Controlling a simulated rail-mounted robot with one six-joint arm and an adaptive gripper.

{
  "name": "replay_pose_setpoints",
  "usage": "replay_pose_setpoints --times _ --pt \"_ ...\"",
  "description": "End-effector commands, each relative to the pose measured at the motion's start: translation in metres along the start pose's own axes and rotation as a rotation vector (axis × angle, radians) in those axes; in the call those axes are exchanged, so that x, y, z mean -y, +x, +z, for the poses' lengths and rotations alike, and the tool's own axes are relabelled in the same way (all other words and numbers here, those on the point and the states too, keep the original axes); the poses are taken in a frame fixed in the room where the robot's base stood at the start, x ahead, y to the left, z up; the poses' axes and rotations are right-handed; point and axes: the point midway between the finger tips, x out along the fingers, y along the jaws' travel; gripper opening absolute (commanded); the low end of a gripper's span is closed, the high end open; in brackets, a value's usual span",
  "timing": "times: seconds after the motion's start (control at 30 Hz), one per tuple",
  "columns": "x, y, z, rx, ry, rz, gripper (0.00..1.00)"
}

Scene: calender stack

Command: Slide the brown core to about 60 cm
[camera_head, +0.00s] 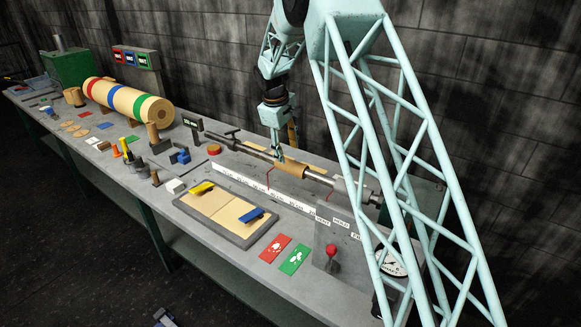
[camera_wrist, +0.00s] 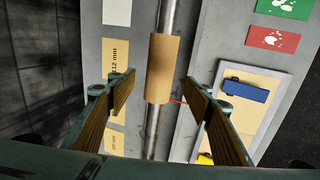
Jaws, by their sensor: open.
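The brown core (camera_head: 291,168) is a short tube around a long steel shaft (camera_head: 322,179) on the bench. In the wrist view the core (camera_wrist: 164,68) lies along the shaft (camera_wrist: 151,146), its lower end level with the fingertips. My gripper (camera_head: 280,156) is open over the core's left end. In the wrist view the gripper's fingers (camera_wrist: 159,80) stand on either side of the core with gaps. A white scale strip (camera_head: 262,190) runs along the front of the shaft; its numbers are too small to read. A thin red pointer (camera_head: 270,178) reaches from near the core towards the scale.
A tray with blue (camera_head: 252,215) and yellow (camera_head: 202,188) blocks lies in front of the scale. Red (camera_head: 275,248) and green (camera_head: 294,259) cards and a red-knobbed lever (camera_head: 332,252) are at the right. A large striped roll (camera_head: 128,102) lies at the far left.

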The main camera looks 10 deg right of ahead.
Motion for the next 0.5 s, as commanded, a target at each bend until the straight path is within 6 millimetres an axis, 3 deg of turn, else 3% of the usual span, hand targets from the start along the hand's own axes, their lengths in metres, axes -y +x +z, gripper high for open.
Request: replay_pose_setpoints --times 0.5 --pt "0.001 0.067 0.001 0.003 0.0 -0.001 0.47"
